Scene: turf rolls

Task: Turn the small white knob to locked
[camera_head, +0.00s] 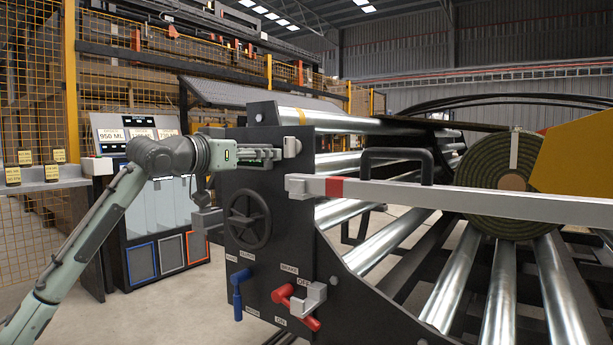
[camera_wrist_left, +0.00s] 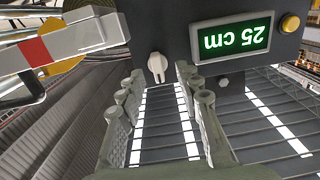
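The small white knob (camera_wrist_left: 157,65) sits on a dark panel at the top of the left wrist view. Its narrow pointer end points down in that picture. My left gripper (camera_wrist_left: 158,82) is open and empty, its two ribbed fingers on either side of the knob's line, with the knob visible just beyond the gap between the tips. In the head view my left gripper (camera_head: 266,156) is at the upper part of the dark machine end plate (camera_head: 255,185). I cannot make out the knob in the head view. My right gripper is in no view.
A green display reading 25 cm (camera_wrist_left: 232,37) and a yellow button (camera_wrist_left: 289,22) are beside the knob. A pale bar with a red band (camera_head: 450,197) crosses the front. A handwheel (camera_head: 249,219), blue lever (camera_head: 238,292) and red lever (camera_head: 297,306) are lower down.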

